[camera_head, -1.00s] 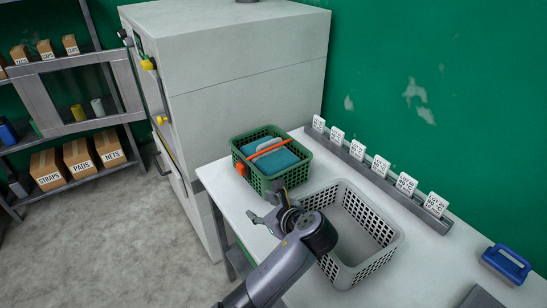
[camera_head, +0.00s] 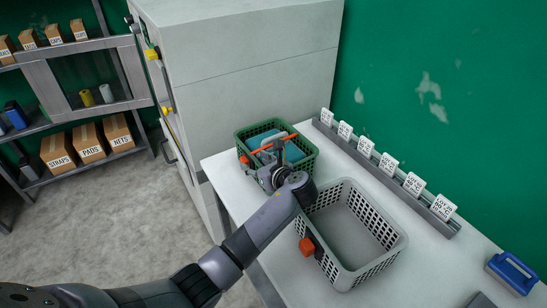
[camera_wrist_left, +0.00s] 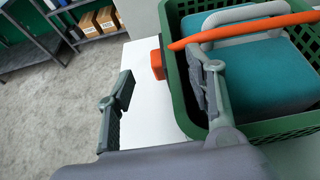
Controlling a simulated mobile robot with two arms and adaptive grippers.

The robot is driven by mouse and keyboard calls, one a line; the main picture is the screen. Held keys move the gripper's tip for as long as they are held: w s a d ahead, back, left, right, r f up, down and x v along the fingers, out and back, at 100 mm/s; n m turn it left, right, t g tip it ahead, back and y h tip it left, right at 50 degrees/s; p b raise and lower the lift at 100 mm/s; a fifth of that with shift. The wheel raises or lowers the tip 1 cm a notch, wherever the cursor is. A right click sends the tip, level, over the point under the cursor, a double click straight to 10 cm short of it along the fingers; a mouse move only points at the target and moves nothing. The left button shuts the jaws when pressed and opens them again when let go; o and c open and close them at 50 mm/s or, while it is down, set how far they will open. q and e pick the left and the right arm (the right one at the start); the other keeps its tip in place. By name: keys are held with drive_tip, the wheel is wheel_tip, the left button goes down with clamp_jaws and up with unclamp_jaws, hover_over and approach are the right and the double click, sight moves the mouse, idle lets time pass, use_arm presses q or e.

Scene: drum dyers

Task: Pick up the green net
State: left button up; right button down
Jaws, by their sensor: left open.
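A green perforated basket (camera_head: 310,157) stands on the white table near the large pale cabinet. A teal block-like thing (camera_head: 293,152) lies in it, with a pale grey handle (camera_wrist_left: 250,30) and an orange strip (camera_wrist_left: 240,28) across the basket top. An orange tag (camera_wrist_left: 157,65) shows at the basket's near side. No separate green net is plain to see. My left gripper (camera_head: 266,152) is at the near left rim of the basket. In the left wrist view its open fingers (camera_wrist_left: 160,88) are apart, one over the rim and one outside. My right gripper is not in view.
An empty pale grey basket (camera_head: 398,240) with an orange tag (camera_head: 307,246) stands just right of my left arm. A rail with several white cards (camera_head: 388,165) runs along the green wall. A blue-handled thing (camera_head: 512,268) lies at right. A shelf holds boxes, one marked NETS (camera_head: 119,133).

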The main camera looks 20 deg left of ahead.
sight(244, 157)
use_arm(q)
drive_tip(key=shift+p+x, duration=0.55)
drive_tip(key=shift+x, duration=2.1)
drive_tip(key=shift+s+a, duration=0.1)
drive_tip(key=shift+s, duration=0.1)
drive_tip(key=shift+c, duration=0.4)
